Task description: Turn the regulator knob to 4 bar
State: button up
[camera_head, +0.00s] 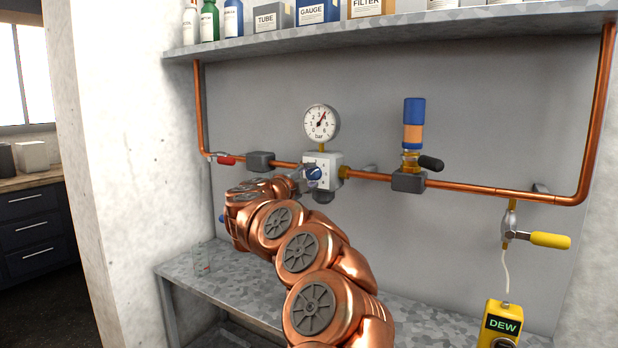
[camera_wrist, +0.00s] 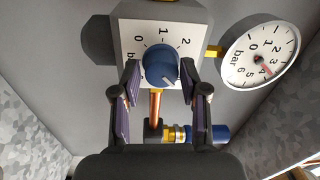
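The regulator (camera_head: 333,163) is a pale block on the copper pipe, with a blue knob (camera_head: 314,173) on its front. In the wrist view the knob (camera_wrist: 160,67) sits between the two fingers of my gripper (camera_wrist: 160,75), with a small gap showing on each side. A small pale mark on the knob points down and right in the wrist view. The round gauge (camera_head: 321,123) stands above the regulator; its red needle is near 4 on the gauge face (camera_wrist: 258,58), exact value unclear.
A red-handled valve (camera_head: 226,160) is left on the pipe. A blue and orange cylinder (camera_head: 413,124) and a yellow-handled valve (camera_head: 550,240) are to the right. A yellow DEW meter (camera_head: 502,325) stands lower right. A grey shelf (camera_head: 400,28) with boxes and bottles is above.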

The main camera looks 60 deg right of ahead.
jog(key=shift+o, duration=1.2)
jog(key=a, duration=1.2)
jog(key=shift+s+f, duration=0.2)
jog(key=shift+s, duration=0.05)
